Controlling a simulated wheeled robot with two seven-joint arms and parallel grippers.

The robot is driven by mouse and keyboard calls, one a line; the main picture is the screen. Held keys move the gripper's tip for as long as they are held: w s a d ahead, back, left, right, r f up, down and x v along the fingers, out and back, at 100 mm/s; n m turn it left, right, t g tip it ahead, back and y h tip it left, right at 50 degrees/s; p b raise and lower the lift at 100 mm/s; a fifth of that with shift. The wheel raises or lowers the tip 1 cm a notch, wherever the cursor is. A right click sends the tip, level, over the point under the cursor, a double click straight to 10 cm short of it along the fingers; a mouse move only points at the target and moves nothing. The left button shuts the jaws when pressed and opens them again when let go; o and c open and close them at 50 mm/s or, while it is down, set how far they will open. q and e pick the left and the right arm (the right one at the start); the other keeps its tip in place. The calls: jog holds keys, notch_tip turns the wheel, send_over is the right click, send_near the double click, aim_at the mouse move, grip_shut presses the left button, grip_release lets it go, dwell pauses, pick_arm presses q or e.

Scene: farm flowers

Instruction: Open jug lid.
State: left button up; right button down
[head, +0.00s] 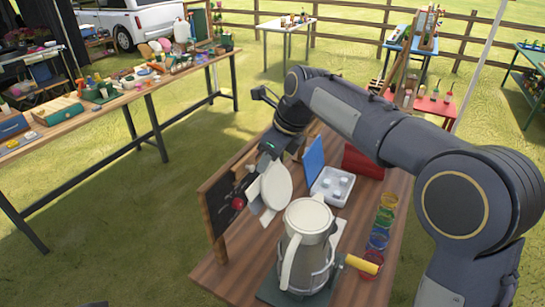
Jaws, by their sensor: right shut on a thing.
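A grey metal jug (305,260) with a pale handle stands upright on a dark base on the wooden table. Its round cream top (307,218) faces up; I cannot tell whether this is a cover or the open mouth. My right gripper (264,203) is just left of and beyond the jug top, pointing down. It is shut on a round white disc (277,184) that looks like the jug lid and stands tilted on edge. Part of the grip is hidden. My left gripper is not in view.
A chalkboard (222,205) with a red ball (238,203) stands close left of my right gripper. A yellow handle (361,264) sticks out right of the jug, near coloured cups (378,241). A white tray (332,187) and red box (363,161) stand behind.

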jog(key=shift+a+f, duration=0.1)
jog(key=shift+f, duration=0.35)
jog(key=c, duration=0.9)
grip_release()
jog(key=shift+r, duration=0.1)
jog(key=shift+b+v, duration=0.3)
jog(key=shift+v, duration=3.6)
jog(key=shift+c, duration=0.3)
